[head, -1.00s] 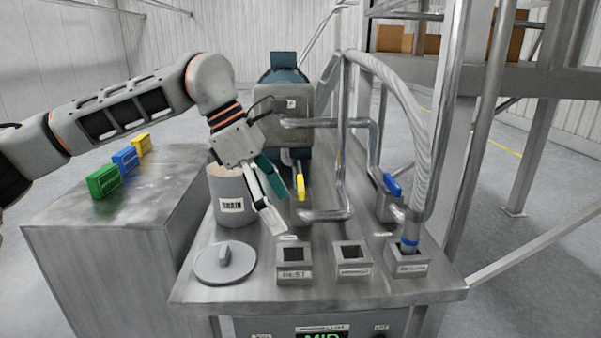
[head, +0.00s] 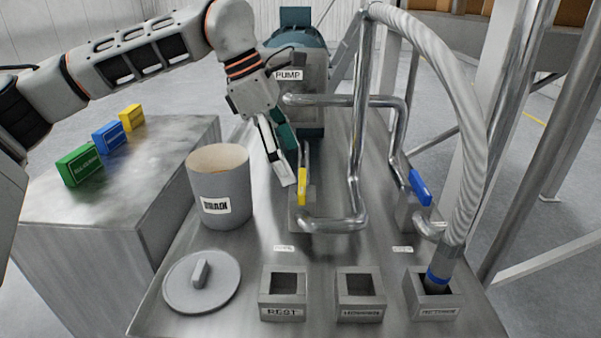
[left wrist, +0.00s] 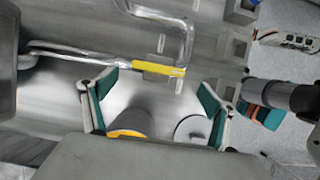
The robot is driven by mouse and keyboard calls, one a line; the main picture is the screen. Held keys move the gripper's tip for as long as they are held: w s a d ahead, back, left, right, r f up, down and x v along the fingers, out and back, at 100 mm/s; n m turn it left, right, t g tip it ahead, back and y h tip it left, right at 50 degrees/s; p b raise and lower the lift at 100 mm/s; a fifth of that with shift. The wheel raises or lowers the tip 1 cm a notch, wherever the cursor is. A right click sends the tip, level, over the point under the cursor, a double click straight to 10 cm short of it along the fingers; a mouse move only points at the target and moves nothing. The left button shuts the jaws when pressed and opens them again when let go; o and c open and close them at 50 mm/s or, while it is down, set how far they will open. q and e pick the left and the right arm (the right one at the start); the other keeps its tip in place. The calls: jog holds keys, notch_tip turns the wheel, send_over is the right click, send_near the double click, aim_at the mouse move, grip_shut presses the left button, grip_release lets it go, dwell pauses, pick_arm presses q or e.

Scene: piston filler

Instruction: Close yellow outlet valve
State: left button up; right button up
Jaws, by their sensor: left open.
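In the left wrist view the yellow handle (left wrist: 158,69) lies across the picture, beyond the fingertips. My left gripper (head: 288,168) is just left of the handle, fingers pointing down, and looks apart from it. In the left wrist view the left gripper (left wrist: 158,88) shows its two teal-padded fingers spread wide with nothing between them. My right gripper is not seen in the head view.
A blue valve handle (head: 420,188) is on the right pipe. A grey bin (head: 219,190) and a round lid (head: 202,283) are at left. Square sockets stand along the front, one holding the hose (head: 468,160). Green, blue and yellow boxes (head: 109,138) sit on the side cabinet.

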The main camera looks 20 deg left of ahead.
aim_at(301, 180)
pick_arm(q)
jog(key=shift+x, duration=2.65)
jog(key=shift+w+a, duration=0.1)
jog(key=shift+w, duration=0.05)
jog(key=c, duration=1.1)
